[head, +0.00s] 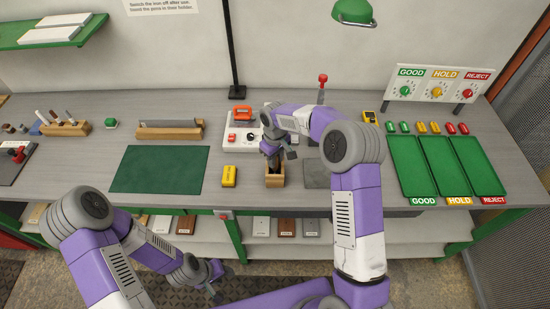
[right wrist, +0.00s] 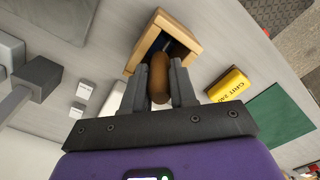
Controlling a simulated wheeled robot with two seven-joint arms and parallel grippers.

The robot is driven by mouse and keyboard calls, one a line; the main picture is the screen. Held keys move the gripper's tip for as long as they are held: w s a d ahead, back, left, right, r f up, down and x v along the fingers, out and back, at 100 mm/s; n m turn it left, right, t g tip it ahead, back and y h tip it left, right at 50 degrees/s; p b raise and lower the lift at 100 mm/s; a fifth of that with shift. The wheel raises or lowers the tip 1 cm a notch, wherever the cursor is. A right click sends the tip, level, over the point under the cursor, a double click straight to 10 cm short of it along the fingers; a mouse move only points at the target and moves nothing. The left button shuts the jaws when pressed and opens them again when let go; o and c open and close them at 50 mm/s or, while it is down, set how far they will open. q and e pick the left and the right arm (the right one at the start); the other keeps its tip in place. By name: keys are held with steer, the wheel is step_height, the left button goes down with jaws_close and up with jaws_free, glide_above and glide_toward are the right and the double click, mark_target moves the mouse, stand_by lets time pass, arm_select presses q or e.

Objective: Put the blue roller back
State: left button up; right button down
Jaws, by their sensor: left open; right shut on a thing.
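My right gripper (head: 277,157) is over a small open wooden box (head: 275,181) on the bench. In the right wrist view its fingers (right wrist: 159,90) are shut on a brown rounded handle (right wrist: 159,75), which seems to be the roller's. The handle points at the mouth of the wooden box (right wrist: 149,42). A dark, bluish part shows inside the box beyond the handle; I cannot tell how deep it sits or whether it touches the walls. My left gripper (head: 213,281) is open and empty, low in front of the bench.
A yellow block (head: 229,176) lies left of the box, with a green mat (head: 159,169) further left. A grey pad (head: 317,174) is just right of it. A white station (head: 242,138) stands behind. Green trays (head: 409,166) fill the bench's right end.

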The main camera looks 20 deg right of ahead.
steer(key=c, duration=1.4)
jaws_free()
steer(key=shift+f, duration=0.15)
steer(key=o, duration=0.5)
steer(key=shift+r, duration=0.2)
step_height(320, 180, up, 12)
